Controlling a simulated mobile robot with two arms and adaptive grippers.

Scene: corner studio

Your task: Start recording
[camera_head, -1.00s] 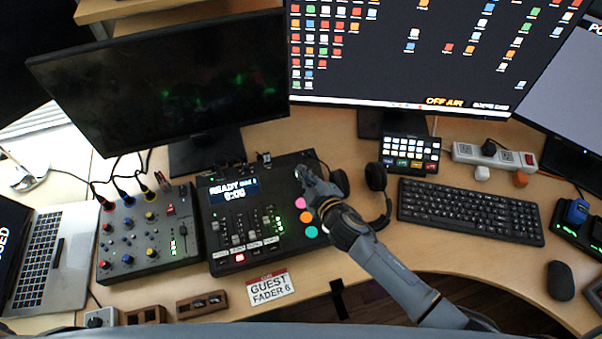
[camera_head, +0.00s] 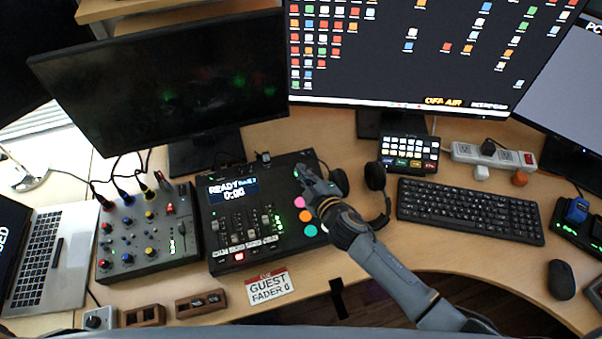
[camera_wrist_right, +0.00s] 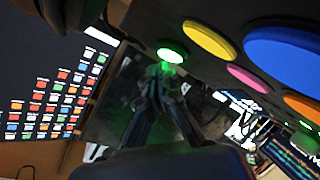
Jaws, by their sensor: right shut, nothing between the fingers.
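The black mixing console (camera_head: 215,200) lies on the desk, its small display (camera_head: 234,190) reading READY and what looks like 0:00. A red-lit button (camera_head: 239,256) is at its lower left. A column of round coloured buttons, including a pink one (camera_head: 299,202), runs down its right side. My right gripper (camera_head: 301,174) is shut and empty at the console's upper right. In the wrist view its fingertips (camera_wrist_right: 160,72) are close to a small green-lit button (camera_wrist_right: 172,53); I cannot tell whether they touch it. My left gripper is not in view.
A second mixer (camera_head: 148,236) with cables stands left of the console. Headphones (camera_head: 378,190) lie close right of my gripper, then a keyboard (camera_head: 470,212). A monitor (camera_head: 430,50) behind shows OFF AIR. A card (camera_head: 270,287) lies in front of the console.

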